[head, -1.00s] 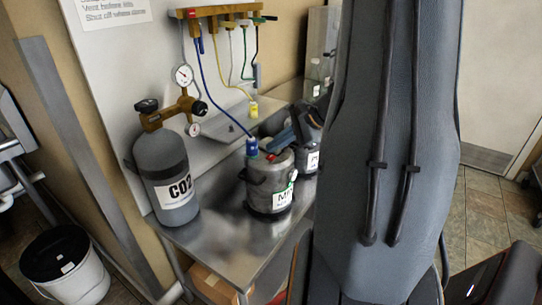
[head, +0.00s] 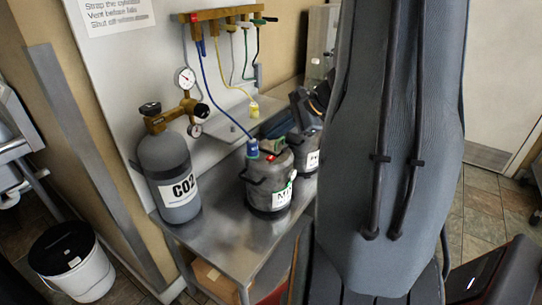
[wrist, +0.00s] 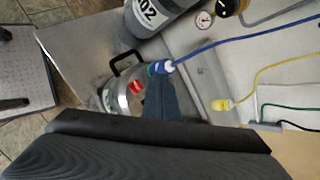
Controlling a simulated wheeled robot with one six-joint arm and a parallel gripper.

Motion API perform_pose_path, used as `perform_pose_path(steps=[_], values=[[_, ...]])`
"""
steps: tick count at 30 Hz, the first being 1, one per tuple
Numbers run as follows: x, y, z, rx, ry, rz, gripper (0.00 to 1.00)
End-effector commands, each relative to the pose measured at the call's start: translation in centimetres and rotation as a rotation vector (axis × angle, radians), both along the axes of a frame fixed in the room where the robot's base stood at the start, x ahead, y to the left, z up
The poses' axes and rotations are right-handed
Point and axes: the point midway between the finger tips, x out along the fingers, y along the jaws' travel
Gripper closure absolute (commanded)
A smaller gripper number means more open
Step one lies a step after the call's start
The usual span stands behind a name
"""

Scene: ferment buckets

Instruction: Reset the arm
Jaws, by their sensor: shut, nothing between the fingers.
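My arm's big grey link fills the right-centre of the head view. My gripper (head: 277,127) shows beyond it, partly hidden, above and behind the front metal keg (head: 268,182). In the wrist view my gripper (wrist: 160,82) is shut and empty, its blue-grey fingers in front of part of the keg (wrist: 122,97). I cannot tell the exact gap between fingers and keg. The keg stands upright on the steel table, with a blue connector (head: 252,148) and a red fitting on its top.
A grey CO2 cylinder (head: 168,172) stands left on the steel table (head: 218,238). Blue and yellow hoses hang from a wall manifold (head: 222,14). A second keg (head: 308,160) stands behind. A white bucket (head: 80,277) with a black lid is on the floor.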

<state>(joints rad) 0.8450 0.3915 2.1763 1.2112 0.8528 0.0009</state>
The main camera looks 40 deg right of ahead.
Motion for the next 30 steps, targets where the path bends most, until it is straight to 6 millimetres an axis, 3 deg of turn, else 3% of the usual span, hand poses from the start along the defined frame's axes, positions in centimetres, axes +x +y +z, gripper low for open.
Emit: perform_pose_path(steps=[14, 17, 20, 24, 30], values=[[-0.1, 0.7, -0.2, -0.010, 0.009, 0.023, 1.00], [-0.5, 3.5, -0.7, -0.050, 0.040, 0.116, 1.00], [-1.7, 7.9, -1.5, -0.135, 0.092, 0.289, 1.00], [-4.6, 14.0, -2.7, -0.306, 0.155, 0.595, 1.00], [-8.8, 19.8, -3.6, -0.576, 0.175, 1.035, 1.00]])
